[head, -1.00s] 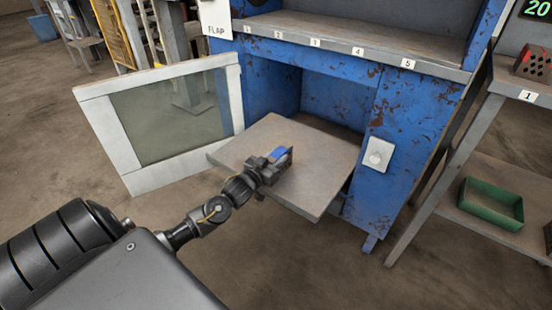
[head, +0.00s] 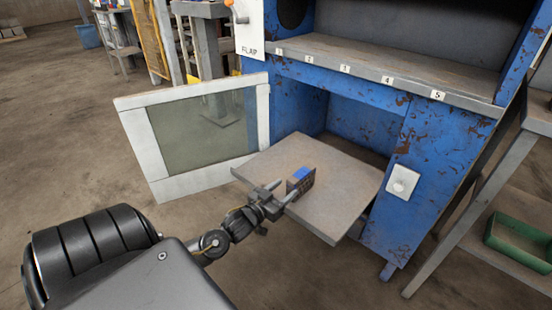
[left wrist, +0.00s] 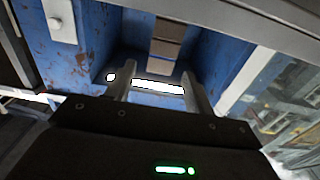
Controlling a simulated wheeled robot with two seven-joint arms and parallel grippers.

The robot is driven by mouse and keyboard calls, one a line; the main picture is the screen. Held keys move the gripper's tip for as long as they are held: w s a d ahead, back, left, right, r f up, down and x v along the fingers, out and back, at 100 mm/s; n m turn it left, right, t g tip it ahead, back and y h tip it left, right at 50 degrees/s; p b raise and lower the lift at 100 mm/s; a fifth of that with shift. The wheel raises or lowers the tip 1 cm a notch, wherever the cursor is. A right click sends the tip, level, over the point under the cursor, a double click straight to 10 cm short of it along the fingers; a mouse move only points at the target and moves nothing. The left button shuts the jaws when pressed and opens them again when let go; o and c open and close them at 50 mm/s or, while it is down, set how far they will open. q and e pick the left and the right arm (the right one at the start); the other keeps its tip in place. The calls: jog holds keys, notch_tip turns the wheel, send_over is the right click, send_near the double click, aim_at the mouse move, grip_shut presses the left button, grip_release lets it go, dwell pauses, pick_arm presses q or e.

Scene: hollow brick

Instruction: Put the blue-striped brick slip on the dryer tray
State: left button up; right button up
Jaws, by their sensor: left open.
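The blue-striped brick slip (head: 301,180) is a small brown block with a blue band on top. It stands on the dryer tray (head: 335,213), a flat grey-brown plate jutting from the blue cabinet. My left gripper (head: 279,196) is open and empty, just to the near left of the slip, over the tray's near edge. A small gap seems to separate the fingertips from the slip. In the left wrist view, a brown block that looks like the slip (left wrist: 166,50) shows beyond the two fingers (left wrist: 158,90). My right gripper is in no view.
The blue cabinet (head: 435,170) has a numbered shelf above the tray opening. Its white-framed glass door (head: 160,150) hangs open on the left. A white knob plate (head: 402,181) is right of the tray. A green bin (head: 520,240) sits on the rack at right.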

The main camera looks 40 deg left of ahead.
pick_arm(q)
jog(key=s, duration=0.3)
jog(key=shift+s, duration=0.35)
jog(key=s+d+r+m+t+h, duration=0.1)
jog(key=d+r+h, duration=0.1)
jog(key=d, duration=0.4)
jog(key=s+d+r+m+h, duration=0.1)
jog(key=d+h, duration=0.1)
jog(key=d, duration=0.4)
jog(key=s+d+r+m+t+h, duration=0.1)
jog(key=s+d+r+h, duration=0.3)
jog(key=d+r, duration=0.5)
jog(key=s+d+r+m+t+h, duration=0.2)
jog(key=s+d+r+m+h, duration=0.1)
jog(key=s+d+r, duration=0.4)
notch_tip(320, 180, up, 3)
jog(key=shift+s+d+f+h, duration=0.15)
jog(key=shift+s+d+h, duration=0.25)
jog(key=shift+d+h, duration=0.4)
jog(key=shift+d+p, duration=0.1)
jog(key=shift+p, duration=0.2)
